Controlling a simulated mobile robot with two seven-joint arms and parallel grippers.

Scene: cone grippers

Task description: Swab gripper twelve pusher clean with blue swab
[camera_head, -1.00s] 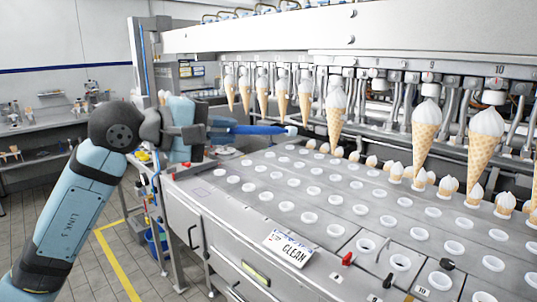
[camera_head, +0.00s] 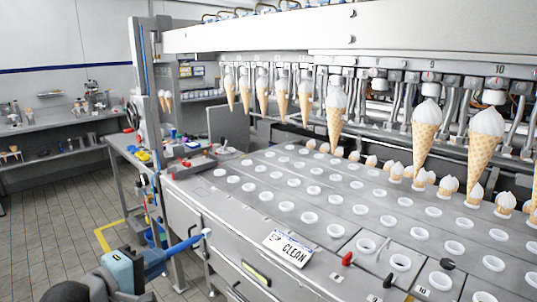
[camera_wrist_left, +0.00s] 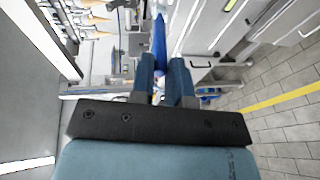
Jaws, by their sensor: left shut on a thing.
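My left gripper (camera_head: 145,264) is at the lower left of the head view, low in front of the machine's left end. It is shut on the blue swab (camera_head: 183,246), whose pale tip points right and slightly up. In the left wrist view the fingers (camera_wrist_left: 162,76) hold the swab (camera_wrist_left: 159,42), which extends away between them. No pusher labelled twelve can be made out; readable numbers on the upper row are 9 and 10 (camera_head: 500,70). My right gripper is not in view.
The cone machine's deck (camera_head: 225,200) has rows of white cups. Filled cones (camera_head: 425,135) hang above it. A "CLEAN" card (camera_head: 289,248) lies at the deck's front edge. A side bench (camera_head: 125,145) stands left. Tiled floor on the left is open.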

